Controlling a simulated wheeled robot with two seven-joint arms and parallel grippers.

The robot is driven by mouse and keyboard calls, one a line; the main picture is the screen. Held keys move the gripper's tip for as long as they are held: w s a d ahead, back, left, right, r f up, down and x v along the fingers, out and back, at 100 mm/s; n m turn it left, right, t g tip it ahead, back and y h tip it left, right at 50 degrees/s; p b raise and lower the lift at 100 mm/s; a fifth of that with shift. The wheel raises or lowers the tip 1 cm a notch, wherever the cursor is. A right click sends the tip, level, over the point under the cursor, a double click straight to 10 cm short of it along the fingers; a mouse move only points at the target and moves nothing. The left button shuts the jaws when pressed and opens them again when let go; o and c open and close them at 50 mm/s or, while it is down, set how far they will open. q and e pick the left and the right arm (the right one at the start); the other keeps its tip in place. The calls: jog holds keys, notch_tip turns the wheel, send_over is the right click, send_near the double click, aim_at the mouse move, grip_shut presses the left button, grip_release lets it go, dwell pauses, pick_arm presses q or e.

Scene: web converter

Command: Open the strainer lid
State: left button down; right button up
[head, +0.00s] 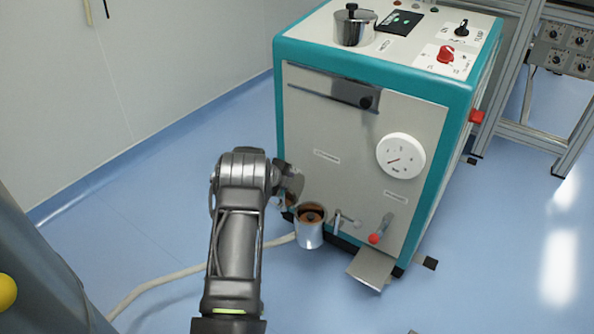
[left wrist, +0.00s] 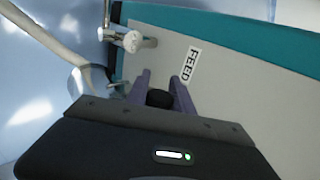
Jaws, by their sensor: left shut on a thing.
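A small metal cup (head: 309,232), which looks like the strainer, stands at the low front left of the teal and grey machine. Its top shows a brown inside with a dark round piece in the middle. My left gripper (head: 290,188) is just above and left of the cup, close to the machine's front. In the left wrist view its fingers (left wrist: 163,88) are shut on a black knob (left wrist: 160,98). What the knob belongs to is hidden behind the gripper body, so I cannot tell whether it is the lid's. My right gripper is out of view.
The machine (head: 365,140) carries a white dial (head: 401,155), a red-tipped lever (head: 381,230) and a metal chute (head: 371,268). A lidded pot (head: 354,27) stands on top. A hose (head: 165,283) crosses the floor. The blue floor at left is otherwise clear.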

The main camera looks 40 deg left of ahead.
pick_arm(q)
jog(key=shift+a+f+n+h+p, duration=0.3)
jog(key=shift+a+h+p, duration=0.25)
jog(key=shift+p, duration=0.4)
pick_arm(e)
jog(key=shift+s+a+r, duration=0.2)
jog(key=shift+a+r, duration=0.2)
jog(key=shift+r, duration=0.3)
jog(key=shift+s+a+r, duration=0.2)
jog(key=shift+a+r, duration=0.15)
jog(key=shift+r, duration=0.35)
pick_arm(q)
jog(key=c, duration=1.1)
grip_release()
jog(key=p+v, duration=0.2)
jog(key=v, duration=0.5)
jog(key=shift+s+r, duration=0.25)
jog(key=shift+s, duration=0.1)
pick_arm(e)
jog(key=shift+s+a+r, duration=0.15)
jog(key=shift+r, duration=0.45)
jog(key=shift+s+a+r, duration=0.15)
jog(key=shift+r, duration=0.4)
